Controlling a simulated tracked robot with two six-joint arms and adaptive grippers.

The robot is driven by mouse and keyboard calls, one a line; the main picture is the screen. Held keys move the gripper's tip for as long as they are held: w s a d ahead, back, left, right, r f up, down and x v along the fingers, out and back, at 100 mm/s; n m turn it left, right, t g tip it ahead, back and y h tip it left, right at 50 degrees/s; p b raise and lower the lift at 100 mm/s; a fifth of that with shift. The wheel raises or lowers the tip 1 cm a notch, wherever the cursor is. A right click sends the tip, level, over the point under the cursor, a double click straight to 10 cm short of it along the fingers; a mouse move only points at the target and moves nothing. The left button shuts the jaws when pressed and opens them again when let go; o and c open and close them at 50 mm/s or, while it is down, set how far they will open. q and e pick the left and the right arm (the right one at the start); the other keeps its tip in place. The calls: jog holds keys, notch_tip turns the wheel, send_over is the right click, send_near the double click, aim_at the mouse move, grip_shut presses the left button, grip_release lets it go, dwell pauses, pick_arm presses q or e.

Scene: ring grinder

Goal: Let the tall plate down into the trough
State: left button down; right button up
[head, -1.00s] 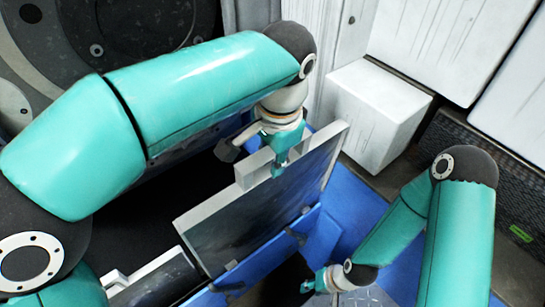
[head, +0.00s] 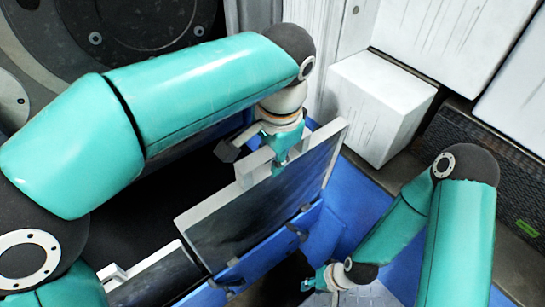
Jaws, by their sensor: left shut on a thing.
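The tall plate (head: 262,210) is a dark panel with a pale grey edge and a raised grip at its top. It stands on edge, slanting from lower left to upper right, at the blue trough (head: 262,262). My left gripper (head: 279,168) is shut on the grip at the plate's top edge. The plate's lower edge meets the blue trough wall in the picture; how deep it sits is hidden. My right gripper (head: 318,282) is low at the bottom, apart from the plate. Its fingers are too small to read.
A shorter plate (head: 150,278) with a pale edge stands at the lower left, close to the tall plate's near end. A white block (head: 378,105) stands behind on the right, with white panels (head: 425,40) beyond. A large dark round machine part (head: 130,30) fills the upper left.

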pick_arm(q)
jog(key=shift+s+d+f, duration=0.55)
dwell(1.2)
jog(key=c, duration=1.4)
grip_release()
jog(key=shift+c, duration=0.2)
jog(key=o, duration=0.4)
jog(key=shift+s+d+r, duration=0.1)
jog(key=shift+d, duration=0.1)
jog(key=shift+a, duration=0.1)
notch_tip(320, 180, up, 12)
jog(key=shift+s+d, duration=0.25)
jog(key=shift+s, duration=0.1)
